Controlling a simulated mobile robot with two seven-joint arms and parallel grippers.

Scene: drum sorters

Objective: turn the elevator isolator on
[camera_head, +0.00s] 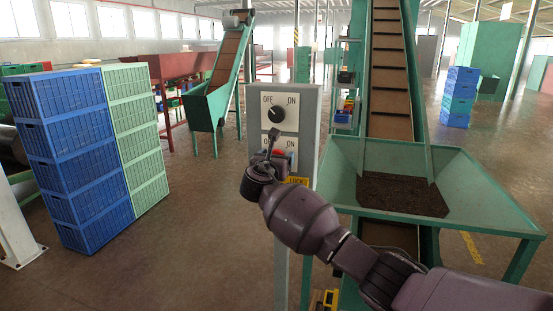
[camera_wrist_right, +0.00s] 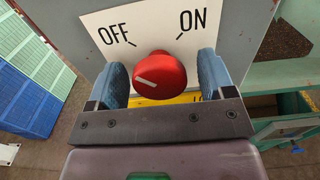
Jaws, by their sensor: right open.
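A grey control post (camera_head: 308,120) holds two rotary switches, one above the other, each marked OFF and ON. The upper switch is a black knob (camera_head: 276,115). The lower switch is a red knob (camera_head: 282,153), partly hidden by my right gripper (camera_head: 273,148) in the head view. In the right wrist view the red knob (camera_wrist_right: 160,77) sits between the two blue fingers of my open right gripper (camera_wrist_right: 162,68), with a gap on each side. Its white mark points left, on the OFF side. A yellow label (camera_head: 297,180) is below it, mostly covered. My left gripper is out of view.
A green hopper (camera_head: 483,190) with dark material stands right of the post, below an inclined conveyor (camera_head: 389,70). Stacked blue crates (camera_head: 65,150) and green crates (camera_head: 137,135) stand at left. The floor between crates and post is clear.

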